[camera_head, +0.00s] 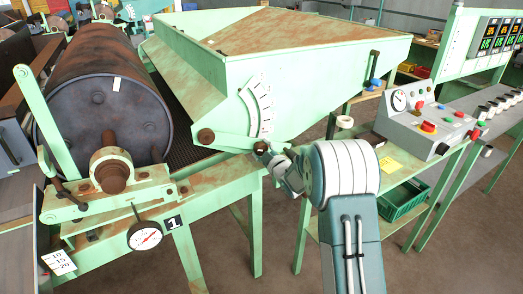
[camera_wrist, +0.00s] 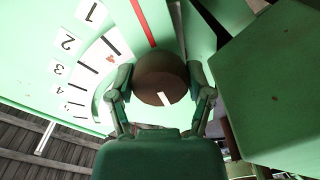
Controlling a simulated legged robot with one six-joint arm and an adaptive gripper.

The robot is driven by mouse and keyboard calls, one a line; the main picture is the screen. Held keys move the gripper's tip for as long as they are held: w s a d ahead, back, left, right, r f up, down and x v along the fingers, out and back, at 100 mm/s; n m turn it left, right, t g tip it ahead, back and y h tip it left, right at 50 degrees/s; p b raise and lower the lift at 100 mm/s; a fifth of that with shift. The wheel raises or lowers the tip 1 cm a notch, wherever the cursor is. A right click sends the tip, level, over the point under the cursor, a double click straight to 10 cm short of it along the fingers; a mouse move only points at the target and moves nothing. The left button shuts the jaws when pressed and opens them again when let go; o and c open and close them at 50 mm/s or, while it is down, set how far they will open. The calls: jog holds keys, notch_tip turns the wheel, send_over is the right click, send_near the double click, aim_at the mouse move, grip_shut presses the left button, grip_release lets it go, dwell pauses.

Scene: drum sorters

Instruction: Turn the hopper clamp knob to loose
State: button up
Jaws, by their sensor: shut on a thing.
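The hopper clamp knob (camera_wrist: 160,78) is a round brown knob with a white mark on its face, seen in the wrist view. My gripper (camera_wrist: 160,85) has one finger on each side of it and is shut on it. In the head view my gripper (camera_head: 274,158) reaches the lower front of the green hopper (camera_head: 300,70), and my own arm covers part of it. The knob shows there only as a small dark round end (camera_head: 261,147). A white curved scale (camera_head: 260,105) with dark marks is above it. In the wrist view the scale (camera_wrist: 85,62) carries numbers and a red line is near the knob.
A large rusty drum (camera_head: 105,95) lies left of the hopper on a green frame. A dial gauge (camera_head: 145,236) hangs below it. A control box (camera_head: 425,118) with buttons stands on a bench at the right, above a green crate (camera_head: 405,200). A green panel (camera_wrist: 270,85) is close right of my gripper.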

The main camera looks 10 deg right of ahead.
jog(key=n, duration=0.5)
jog(key=shift+f, duration=0.2)
dwell(0.3)
jog(key=o, duration=1.1)
jog(key=shift+a+f, duration=0.1)
jog(key=shift+o, duration=0.2)
jog(key=shift+r, duration=0.2)
jog(key=v, duration=1.2)
